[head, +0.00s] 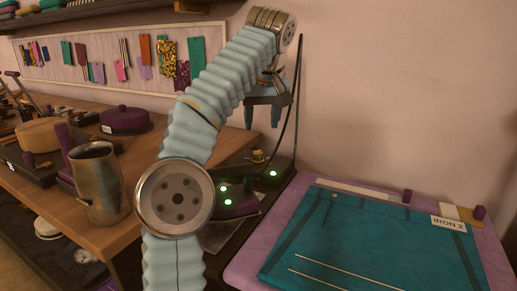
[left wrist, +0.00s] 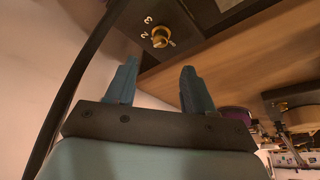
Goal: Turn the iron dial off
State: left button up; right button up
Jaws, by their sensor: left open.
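A brass iron dial (left wrist: 161,37) shows in the left wrist view on a dark panel, with the numerals 2 and 3 beside it. In the head view the small brass dial (head: 258,156) sits at the back of a dark iron station (head: 283,166). My left gripper (head: 263,118) points down above the dial, with its blue fingers apart and empty. In the left wrist view the fingers (left wrist: 160,68) lie to either side of the dial's line, short of it and not touching it. My right gripper is not in view.
Green lights (head: 273,173) glow on the station. A teal pressing mat (head: 370,240) labelled IRON 2 lies at right. A metal pitcher (head: 100,185) and purple lidded pot (head: 125,120) stand on the wooden table (head: 110,238). A black cable (head: 297,100) hangs beside my left gripper.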

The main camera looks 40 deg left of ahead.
aim_at(259, 152)
pick_arm(q)
jog(key=x, duration=1)
jog(key=shift+f, duration=0.15)
grip_shut()
jog(key=shift+n, duration=0.3)
jog(key=n, duration=0.1)
jog(key=n+g, duration=0.1)
jog(key=n, duration=0.1)
jog(key=shift+w+d+n+y, duration=0.2)
jog(key=shift+n+y, duration=0.1)
jog(key=shift+y, duration=0.1)
jog(key=shift+w+a+n+g, duration=0.1)
jog(key=shift+n+g, duration=1)
jog(key=shift+n, duration=1.1)
